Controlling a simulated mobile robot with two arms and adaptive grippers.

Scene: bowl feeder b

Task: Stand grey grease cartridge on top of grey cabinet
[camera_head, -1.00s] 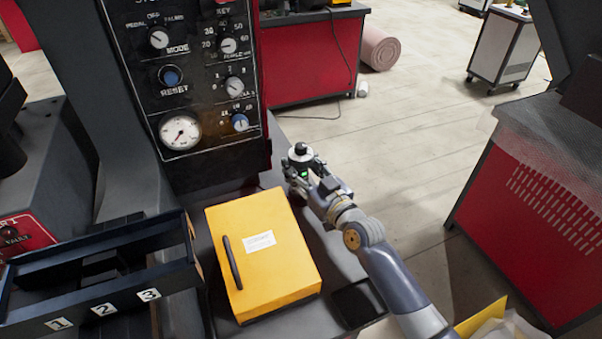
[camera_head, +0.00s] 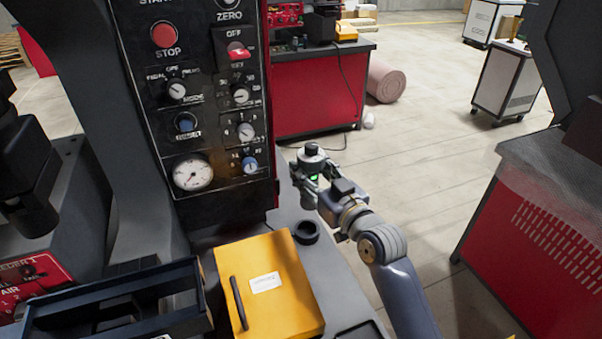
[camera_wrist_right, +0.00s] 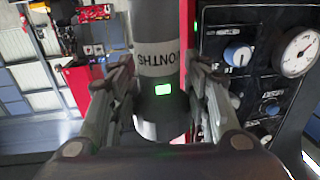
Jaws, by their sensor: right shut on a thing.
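The grey grease cartridge (camera_wrist_right: 158,60) is upright in my right wrist view, a grey cylinder with a pale lettered label. In the head view its dark cap (camera_head: 311,149) shows above my right gripper (camera_head: 312,180). My right gripper is shut on the cartridge, with one finger on each side, and holds it above the grey machine surface near the control panel. A pale grey cabinet (camera_head: 507,82) on castors stands on the floor at the far right. A similar one stands behind it, and I cannot tell which the task means. My left gripper is out of view.
A black ring (camera_head: 307,232) sits on the machine surface beside a yellow box (camera_head: 270,285). The control panel (camera_head: 205,110) rises at left of the cartridge. Red benches stand behind (camera_head: 320,90) and at right (camera_head: 530,230). Open floor lies between them.

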